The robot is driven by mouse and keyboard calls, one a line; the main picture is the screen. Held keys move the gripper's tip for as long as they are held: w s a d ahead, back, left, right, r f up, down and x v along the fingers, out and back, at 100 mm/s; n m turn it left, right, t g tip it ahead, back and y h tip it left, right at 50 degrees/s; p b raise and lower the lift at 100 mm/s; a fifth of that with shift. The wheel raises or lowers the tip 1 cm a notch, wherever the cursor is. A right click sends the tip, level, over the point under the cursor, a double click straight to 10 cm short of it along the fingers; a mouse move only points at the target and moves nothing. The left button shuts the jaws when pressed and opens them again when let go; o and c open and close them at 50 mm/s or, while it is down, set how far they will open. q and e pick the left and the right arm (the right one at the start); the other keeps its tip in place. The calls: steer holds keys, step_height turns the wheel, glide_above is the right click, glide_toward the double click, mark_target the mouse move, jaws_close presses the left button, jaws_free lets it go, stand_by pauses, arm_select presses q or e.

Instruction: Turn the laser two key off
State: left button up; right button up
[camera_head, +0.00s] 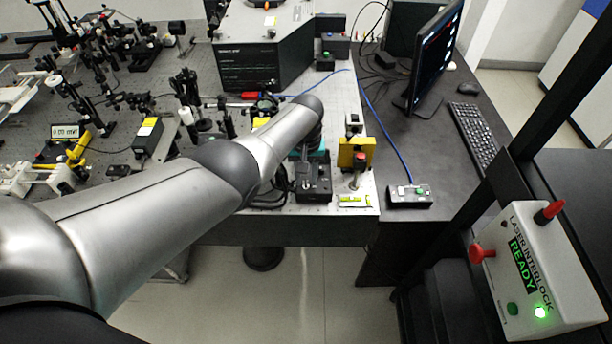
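A small black box (316,193) with a silver key switch (307,184) on its face stands near the front edge of the bench. I cannot read a label on it or tell which way the key is turned. My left arm reaches in from the left, and its wrist ends just above and behind this box. My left gripper (311,152) points down there, mostly hidden by the wrist, close to the box. Whether its fingers are open or touch anything does not show. A teal part shows beside it. My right gripper is out of view.
Right of the box stand a yellow block with a red button (358,156) and a level (355,200). A control box (410,196) with a blue cable is further right. The interlock box (535,270) reads READY with a green light. Optics crowd the left bench.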

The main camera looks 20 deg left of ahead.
arm_select(q)
steer(key=shift+r+p, duration=0.35)
steer(key=shift+r, duration=0.1)
step_height(320, 180, up, 7)
steer(key=p, duration=0.3)
step_height(320, 180, up, 6)
steer(key=p, duration=0.1)
glide_above(306, 181)
steer(key=shift+r, duration=0.7)
